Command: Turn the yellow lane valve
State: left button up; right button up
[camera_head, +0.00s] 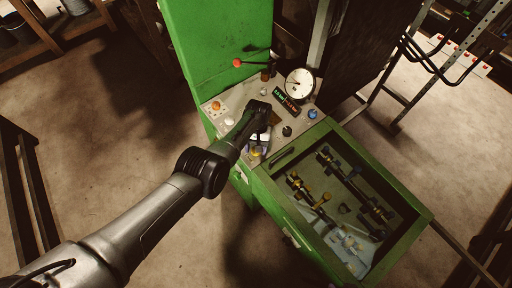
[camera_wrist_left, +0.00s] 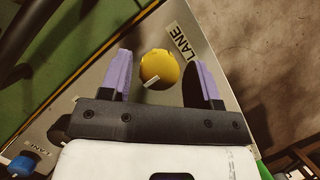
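The yellow lane valve (camera_wrist_left: 160,66) is a round yellow knob with a pale pointer mark at its lower edge, set in a grey panel beside a "LANE" label (camera_wrist_left: 180,40). My left gripper (camera_wrist_left: 162,62) is open, with one purple finger on each side of the knob and a visible gap to each. Whether the fingertips are down at the knob's height I cannot tell. In the head view my left gripper (camera_head: 258,142) is over the front of the panel, and the arm hides much of the valve area. My right gripper is not in view.
A blue knob (camera_wrist_left: 20,165) sits on the same panel, at the lower left. The green machine (camera_head: 210,45) also carries a round gauge (camera_head: 299,84), a red-tipped lever (camera_head: 237,63), an orange button (camera_head: 216,105) and a glazed compartment with valves (camera_head: 375,212).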

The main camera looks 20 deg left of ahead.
pick_arm(q)
jog(key=shift+o, duration=0.5)
jog(key=shift+r, duration=0.1)
jog(key=shift+w+r, duration=0.1)
jog(key=shift+r, duration=0.15)
jog(key=v, duration=1.3)
jog(key=shift+w+p, duration=0.15)
jog(key=shift+p, duration=0.2)
